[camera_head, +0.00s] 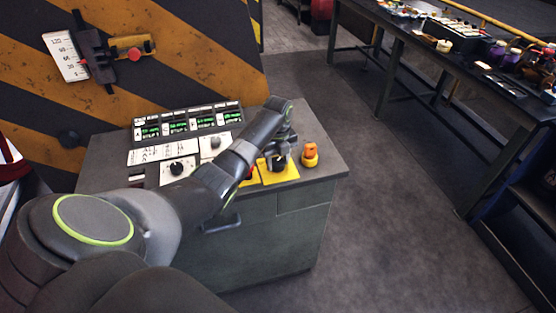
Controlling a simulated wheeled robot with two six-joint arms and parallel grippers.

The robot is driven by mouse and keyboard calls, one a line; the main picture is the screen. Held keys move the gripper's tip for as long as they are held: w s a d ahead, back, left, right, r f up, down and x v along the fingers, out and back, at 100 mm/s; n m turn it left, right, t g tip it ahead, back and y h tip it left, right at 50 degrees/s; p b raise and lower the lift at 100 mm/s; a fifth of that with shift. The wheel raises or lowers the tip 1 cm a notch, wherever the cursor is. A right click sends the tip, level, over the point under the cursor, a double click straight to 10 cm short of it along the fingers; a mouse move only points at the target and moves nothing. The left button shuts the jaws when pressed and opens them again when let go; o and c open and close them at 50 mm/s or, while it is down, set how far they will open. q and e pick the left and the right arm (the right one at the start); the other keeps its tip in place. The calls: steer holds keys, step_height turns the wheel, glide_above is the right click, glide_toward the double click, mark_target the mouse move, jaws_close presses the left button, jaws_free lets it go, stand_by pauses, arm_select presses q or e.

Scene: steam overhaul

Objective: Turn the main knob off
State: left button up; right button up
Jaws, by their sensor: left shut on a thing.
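A dark knob (279,163) sits on a yellow plate (287,175) near the right end of the grey control console (329,166); I take it to be the main knob. My left arm reaches in from the left across the console. My left gripper (280,153) points down over the yellow plate and is shut on the dark knob. The fingers cover much of the knob, so its pointer direction cannot be read. My right gripper is not in view.
An orange button (310,150) on a yellow base stands just right of the gripper. A black knob (176,168), a grey knob (215,142) and green displays (178,127) lie left. A striped panel (190,50) rises behind. A cluttered workbench (480,73) stands right beyond open floor.

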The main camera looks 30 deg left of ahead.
arm_select(q)
steer(key=n+p, duration=0.1)
steer(key=n, duration=0.1)
steer(key=n+p, duration=0.1)
steer(key=shift+r+n+p, duration=0.2)
steer(key=shift+n+p, duration=0.2)
steer(key=n+p, duration=0.2)
steer(key=n, duration=0.2)
steer(key=shift+w, duration=0.2)
steer(key=n+p, duration=0.1)
steer(key=n, duration=0.4)
steer(key=shift+p, duration=0.35)
steer(key=n, duration=0.2)
steer(key=n+p, duration=0.1)
steer(key=n, duration=0.1)
steer(key=shift+w+a+f+n, duration=0.1)
steer(key=shift+w+n, duration=0.05)
steer(key=shift+n, duration=0.25)
steer(key=o, duration=1)
